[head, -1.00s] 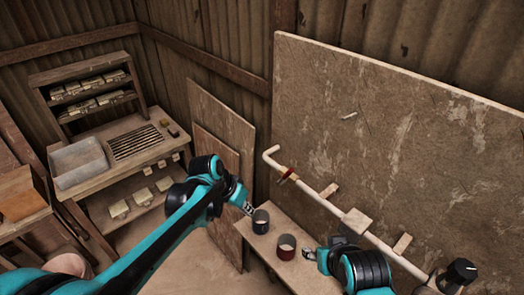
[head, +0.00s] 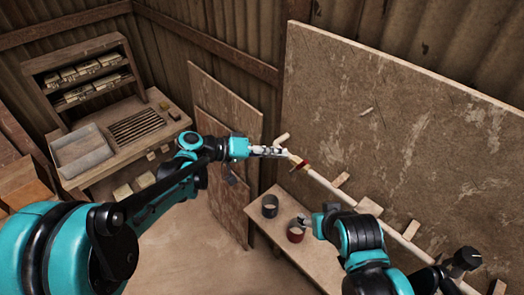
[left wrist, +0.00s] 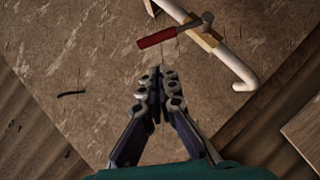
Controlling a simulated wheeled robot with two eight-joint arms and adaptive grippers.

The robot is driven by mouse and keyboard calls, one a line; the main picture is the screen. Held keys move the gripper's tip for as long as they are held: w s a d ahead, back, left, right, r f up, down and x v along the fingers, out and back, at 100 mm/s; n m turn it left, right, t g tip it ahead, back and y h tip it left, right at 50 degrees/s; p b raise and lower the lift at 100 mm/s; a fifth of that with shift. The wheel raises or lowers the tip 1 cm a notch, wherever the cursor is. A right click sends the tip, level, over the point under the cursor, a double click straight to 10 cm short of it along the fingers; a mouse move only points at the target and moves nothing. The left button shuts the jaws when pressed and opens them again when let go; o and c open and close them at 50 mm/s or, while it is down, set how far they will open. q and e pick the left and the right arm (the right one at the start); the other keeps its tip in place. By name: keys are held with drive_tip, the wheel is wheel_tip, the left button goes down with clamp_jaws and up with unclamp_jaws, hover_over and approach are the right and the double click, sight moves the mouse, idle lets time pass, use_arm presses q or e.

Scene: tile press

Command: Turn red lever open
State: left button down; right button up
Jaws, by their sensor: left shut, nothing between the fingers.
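The red lever (head: 302,164) sits on the pale pipe (head: 325,184) near its bent upper end. In the left wrist view the red lever (left wrist: 157,38) sticks out sideways from a brass-coloured valve body (left wrist: 205,38) on the pipe (left wrist: 237,62). My left gripper (head: 285,152) is shut and empty, with its tips close beside the lever in the head view. In the left wrist view the gripper (left wrist: 160,75) shows a gap between its tips and the lever.
A grey cup (head: 270,206) and a dark red cup (head: 296,232) stand on a narrow bench (head: 262,222) below the pipe. A large board (head: 400,130) stands behind the pipe. A shelf unit with a grey tray (head: 80,160) is at the left.

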sight(301, 165)
use_arm(q)
drive_tip(key=shift+s+d+f, duration=0.3)
drive_tip(key=shift+d+f, duration=0.2)
drive_tip(key=shift+d, duration=0.2)
drive_tip(key=shift+s+d+f, duration=0.3)
drive_tip(key=shift+d+f, duration=0.15)
drive_tip(key=shift+d, duration=0.3)
drive_tip(key=shift+s+d+f, duration=0.3)
drive_tip(key=shift+d+f, duration=0.2)
drive_tip(key=shift+d, duration=0.2)
drive_tip(key=shift+s+d+m, duration=0.2)
drive_tip(key=shift+s+m, duration=0.05)
drive_tip(key=shift+m, duration=0.05)
drive_tip(key=s+d+f+m+t+y+b, duration=0.2)
drive_tip(key=s+d+f+m+t+y, duration=0.1)
drive_tip(key=s+f+m+t+y, duration=0.1)
drive_tip(key=shift+d+f+m+y, duration=0.15)
drive_tip(key=shift+f+m+y, duration=0.25)
drive_tip(key=shift+f+m, duration=0.15)
drive_tip(key=shift+s, duration=0.15)
